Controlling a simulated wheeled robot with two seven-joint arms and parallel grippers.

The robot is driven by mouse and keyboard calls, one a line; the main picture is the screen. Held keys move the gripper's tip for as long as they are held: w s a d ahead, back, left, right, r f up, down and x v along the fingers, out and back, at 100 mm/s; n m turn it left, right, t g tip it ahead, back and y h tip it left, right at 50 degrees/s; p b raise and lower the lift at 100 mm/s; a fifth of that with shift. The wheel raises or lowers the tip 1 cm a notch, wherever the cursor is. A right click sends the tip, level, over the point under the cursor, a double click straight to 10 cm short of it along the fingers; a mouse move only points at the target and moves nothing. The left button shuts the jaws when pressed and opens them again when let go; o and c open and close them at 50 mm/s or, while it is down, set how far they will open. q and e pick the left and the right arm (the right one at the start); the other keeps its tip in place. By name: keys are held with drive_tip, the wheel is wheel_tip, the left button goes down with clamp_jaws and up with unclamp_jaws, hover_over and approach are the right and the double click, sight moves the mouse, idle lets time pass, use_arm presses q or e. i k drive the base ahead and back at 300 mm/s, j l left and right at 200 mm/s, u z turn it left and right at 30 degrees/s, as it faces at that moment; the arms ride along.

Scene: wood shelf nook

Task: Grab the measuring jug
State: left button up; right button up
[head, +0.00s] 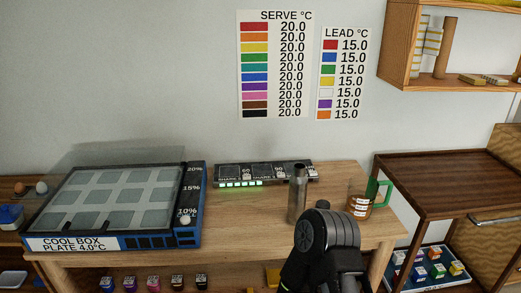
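My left gripper is not in view, and I see no fingers of my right gripper. Nothing visible touches the jug.
A grey metal flask (298,196) stands left of the jug, just behind my arm link. A cool box (110,206) fills the table's left side. A dark panel with green lights (262,174) lies at the back. A brown wooden cart (450,175) stands at right.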

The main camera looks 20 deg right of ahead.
sight(363, 191)
drive_tip(key=z, duration=1.6)
drive_tip(key=i+l, duration=0.1)
drive_tip(key=l, duration=1)
drive_tip(key=i+l, duration=0.15)
drive_tip(key=l, duration=0.45)
drive_tip(key=u, duration=1.6)
